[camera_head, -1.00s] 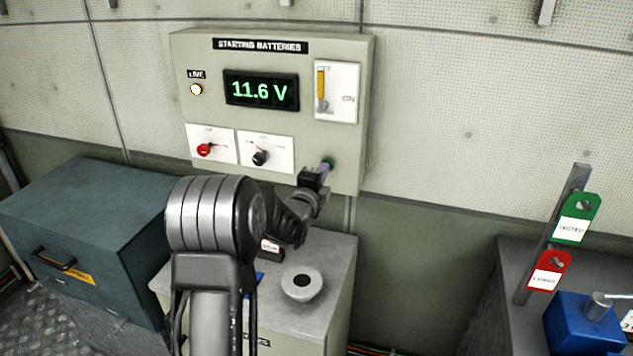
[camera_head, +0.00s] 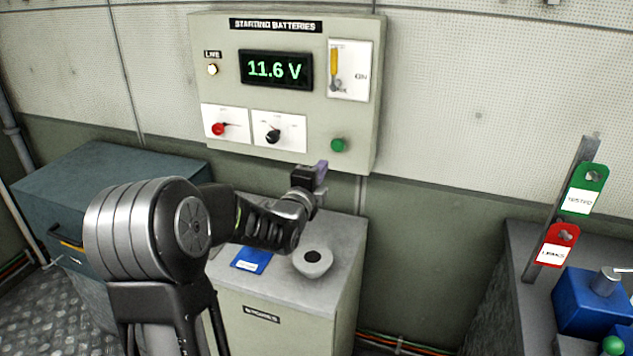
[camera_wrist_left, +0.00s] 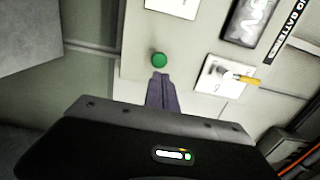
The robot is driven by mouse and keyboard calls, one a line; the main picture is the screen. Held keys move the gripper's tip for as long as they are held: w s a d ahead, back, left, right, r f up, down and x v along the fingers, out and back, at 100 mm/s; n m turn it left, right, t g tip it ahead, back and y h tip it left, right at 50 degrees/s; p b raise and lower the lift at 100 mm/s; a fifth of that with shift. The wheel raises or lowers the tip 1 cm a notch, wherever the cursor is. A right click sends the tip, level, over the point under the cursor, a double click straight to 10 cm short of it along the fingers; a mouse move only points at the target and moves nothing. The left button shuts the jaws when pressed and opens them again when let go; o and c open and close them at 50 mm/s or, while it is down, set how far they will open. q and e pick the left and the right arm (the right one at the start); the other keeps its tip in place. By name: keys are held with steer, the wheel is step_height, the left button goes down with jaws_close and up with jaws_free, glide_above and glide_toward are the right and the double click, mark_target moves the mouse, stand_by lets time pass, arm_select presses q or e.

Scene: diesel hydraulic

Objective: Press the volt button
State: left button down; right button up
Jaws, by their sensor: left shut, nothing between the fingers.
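The starting batteries panel (camera_head: 215,105) hangs on the wall, with a lit display (camera_head: 276,69) reading 11.6 V. A green button (camera_head: 338,145) sits at its lower right; it also shows in the left wrist view (camera_wrist_left: 159,60). No label for the button is readable. My left gripper (camera_head: 321,168) is shut and empty, below and slightly left of the button in the head view. In the left wrist view its fingertips (camera_wrist_left: 161,77) point at the button from just below it. They look apart from it in the head view. My right gripper is not in view.
The panel also bears a red knob (camera_head: 218,129), a black knob (camera_head: 273,136), a lit lamp (camera_head: 212,70) and a yellow-handled lever (camera_head: 334,65). A grey cabinet (camera_head: 290,310) stands below, carrying a white round bowl-like item (camera_head: 313,262) and a blue item (camera_head: 251,261).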

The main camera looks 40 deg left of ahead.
arm_select(q)
steer(key=shift+v, duration=1.3)
steer(key=shift+f, duration=0.1)
steer(key=s+d+f+n+g+h, duration=0.1)
steer(key=d+f+n+g+h, duration=0.1)
steer(key=d+f+n, duration=0.5)
steer(key=s+d+f+n+g+h, duration=0.1)
steer(key=d+f+n+g+h, duration=0.15)
steer(key=d+f, duration=0.6)
steer(key=s+d+f+n+g+h, duration=0.1)
steer(key=s+d+f+n+g, duration=0.2)
steer(key=f, duration=0.9)
steer(key=s+d+f+n+g+h, duration=0.1)
steer(key=s+d+f+g, duration=0.3)
steer(key=s+d+f, duration=0.5)
steer(key=s+d+f+n+g+h, duration=0.2)
steer(key=s+d+f+g, duration=0.3)
steer(key=s+d+f, duration=0.5)
steer(key=s+d+h, duration=0.1)
steer(key=s+d, duration=0.2)
steer(key=s, duration=0.3)
steer(key=shift+f, duration=0.2)
